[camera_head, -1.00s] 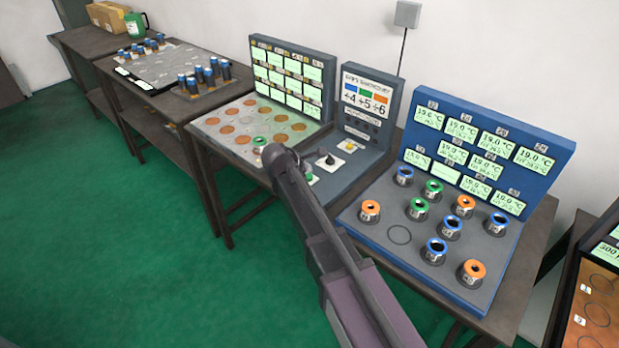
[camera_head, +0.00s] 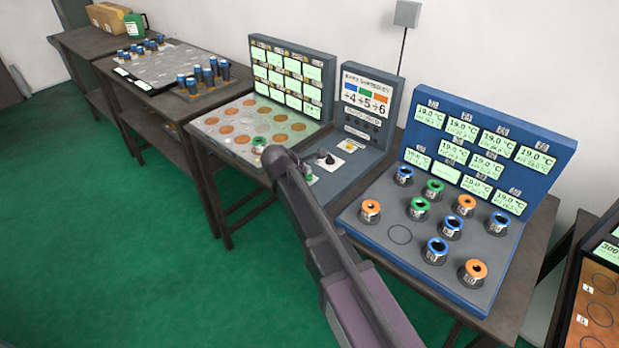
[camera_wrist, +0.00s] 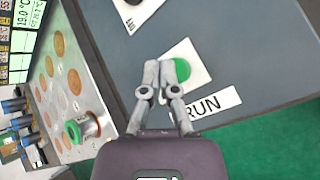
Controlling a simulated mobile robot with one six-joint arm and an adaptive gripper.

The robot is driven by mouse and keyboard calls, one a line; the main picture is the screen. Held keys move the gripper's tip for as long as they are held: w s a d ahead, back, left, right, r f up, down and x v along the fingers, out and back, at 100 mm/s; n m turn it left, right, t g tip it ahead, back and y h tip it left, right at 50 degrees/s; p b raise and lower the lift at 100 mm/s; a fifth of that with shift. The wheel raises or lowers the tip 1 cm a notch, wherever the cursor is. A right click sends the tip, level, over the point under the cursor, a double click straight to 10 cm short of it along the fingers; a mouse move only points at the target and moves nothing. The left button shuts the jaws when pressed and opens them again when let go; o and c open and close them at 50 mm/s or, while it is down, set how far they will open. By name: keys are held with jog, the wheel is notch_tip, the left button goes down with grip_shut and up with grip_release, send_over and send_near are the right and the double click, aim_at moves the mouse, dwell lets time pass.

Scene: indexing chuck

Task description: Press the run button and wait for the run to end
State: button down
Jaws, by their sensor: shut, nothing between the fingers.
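The run button is a green round cap on a white plate (camera_wrist: 203,77), beside a white label reading RUN (camera_wrist: 212,105) in the wrist view. The green cap (camera_wrist: 182,70) shows just right of my fingertips. My gripper (camera_wrist: 158,68) has its two fingers together, with nothing between them. The tips overlap the plate and the cap's left edge in the picture; I cannot tell whether they touch the button. In the head view, my arm hides the fingertips, and a bit of green on the control panel (camera_head: 345,178) shows beside the arm.
A green-topped spool (camera_wrist: 80,128) stands on the plate with copper discs, left of my gripper. A black knob (camera_head: 328,158) and a yellow button (camera_head: 349,146) sit on the panel. A blue-framed station (camera_head: 400,238) with several spools stands at right.

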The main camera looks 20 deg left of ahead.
aim_at(307, 176)
jog(key=shift+f+b, duration=0.45)
jog(key=shift+b, duration=0.05)
dwell(0.8)
jog(key=shift+r, duration=0.15)
jog(key=shift+r+p, duration=0.8)
jog(key=shift+p, duration=0.2)
jog(key=shift+r, duration=0.1)
notch_tip(307, 176, up, 6)
jog(key=p, duration=0.6)
dwell(1.0)
